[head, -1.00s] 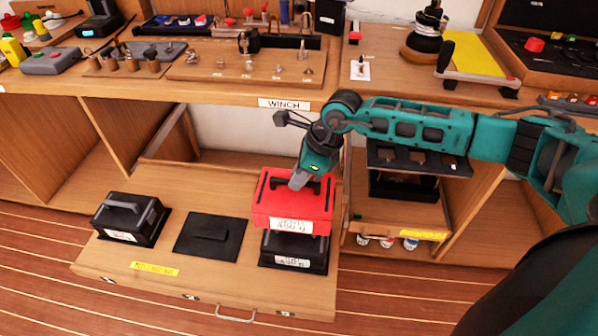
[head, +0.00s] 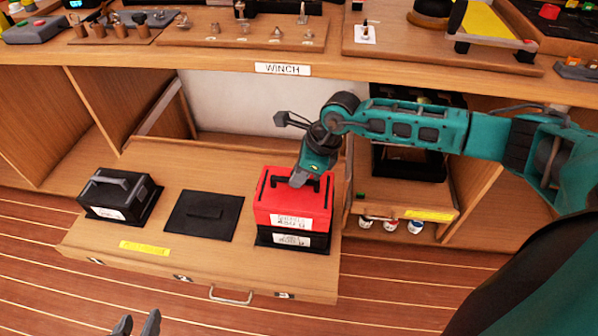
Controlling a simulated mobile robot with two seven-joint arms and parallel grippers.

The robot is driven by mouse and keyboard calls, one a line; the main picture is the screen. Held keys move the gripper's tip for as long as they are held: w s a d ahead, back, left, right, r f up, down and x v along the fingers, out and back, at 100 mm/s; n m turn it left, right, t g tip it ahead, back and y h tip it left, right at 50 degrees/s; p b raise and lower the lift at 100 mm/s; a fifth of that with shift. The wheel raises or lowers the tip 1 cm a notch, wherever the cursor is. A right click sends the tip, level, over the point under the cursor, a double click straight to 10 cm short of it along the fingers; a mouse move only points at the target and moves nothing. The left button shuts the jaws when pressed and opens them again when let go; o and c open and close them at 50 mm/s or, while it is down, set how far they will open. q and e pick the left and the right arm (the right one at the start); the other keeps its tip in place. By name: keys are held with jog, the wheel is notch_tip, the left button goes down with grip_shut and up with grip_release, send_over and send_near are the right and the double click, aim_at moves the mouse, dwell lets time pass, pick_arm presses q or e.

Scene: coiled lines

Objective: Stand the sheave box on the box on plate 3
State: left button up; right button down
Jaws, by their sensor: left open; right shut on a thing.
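The red box (head: 288,207) with a white label, which I take to be the sheave box, is upright over a black box (head: 318,243) at the right end of the pulled-out drawer. Only the black box's lower front and label show. The red box's base looks on or very close to its top; I cannot tell whether it bears its weight. My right gripper (head: 306,181) is shut on the red box's handle from above. My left gripper (head: 137,325) is open and empty at the bottom edge, apart from the boxes.
A bare black plate (head: 190,225) lies mid-drawer. Another black box (head: 118,198) with a grey handle stands at the left. The drawer (head: 150,268) has a yellow label (head: 145,248). The worktop (head: 200,58) marked WINCH overhangs behind. Several small cups (head: 391,226) are at the right.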

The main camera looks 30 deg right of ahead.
jog(key=shift+f, duration=0.15)
dwell(0.4)
jog(key=shift+f+b, duration=0.3)
jog(key=shift+b, duration=0.1)
jog(key=c, duration=1.1)
grip_release()
jog(key=shift+o, duration=0.3)
jog(key=shift+f, duration=0.1)
